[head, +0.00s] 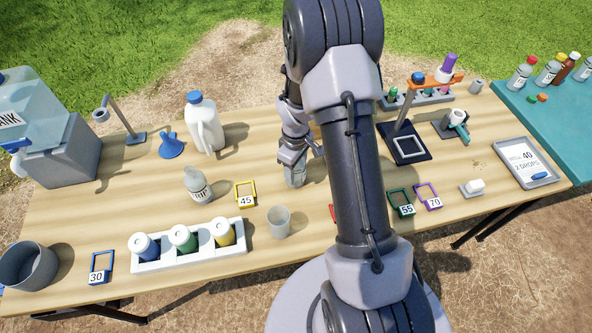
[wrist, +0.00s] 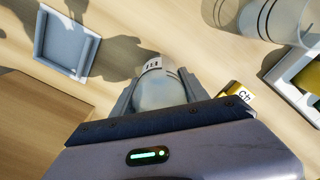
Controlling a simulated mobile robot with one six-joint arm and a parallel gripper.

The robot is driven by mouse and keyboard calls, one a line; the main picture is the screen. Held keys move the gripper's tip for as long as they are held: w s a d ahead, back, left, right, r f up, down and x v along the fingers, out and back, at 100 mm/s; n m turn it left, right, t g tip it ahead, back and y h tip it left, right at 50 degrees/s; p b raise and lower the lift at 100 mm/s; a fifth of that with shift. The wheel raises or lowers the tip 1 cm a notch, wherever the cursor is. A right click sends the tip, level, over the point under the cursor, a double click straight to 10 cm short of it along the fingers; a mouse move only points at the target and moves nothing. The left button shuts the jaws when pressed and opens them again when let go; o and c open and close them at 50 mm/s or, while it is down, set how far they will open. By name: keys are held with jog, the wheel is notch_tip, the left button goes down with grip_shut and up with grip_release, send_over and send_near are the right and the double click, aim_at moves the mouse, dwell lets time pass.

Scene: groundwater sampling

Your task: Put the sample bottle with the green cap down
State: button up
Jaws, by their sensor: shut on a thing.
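My gripper (head: 293,172) is low over the middle of the table in the head view, beside my large arm link. It is shut on a pale, rounded bottle (wrist: 160,92), which sits between the two fingers in the wrist view and carries a white label with dark marks. In the head view the bottle is mostly hidden by the gripper. Its cap does not show clearly, so I cannot confirm that it is green. I cannot tell whether its base touches the table.
A clear cup (head: 279,222), a yellow frame marked 45 (head: 246,193) and a squeeze bottle (head: 197,185) stand nearby. A white rack (head: 150,266) holds several bottles at the front. Green 55 (head: 402,203) and purple 70 (head: 427,196) frames lie right. A grey square tray (wrist: 66,43) shows in the wrist view.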

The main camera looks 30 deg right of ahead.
jog(key=o, duration=1.3)
jog(key=shift+f, duration=0.1)
jog(key=shift+o, duration=0.2)
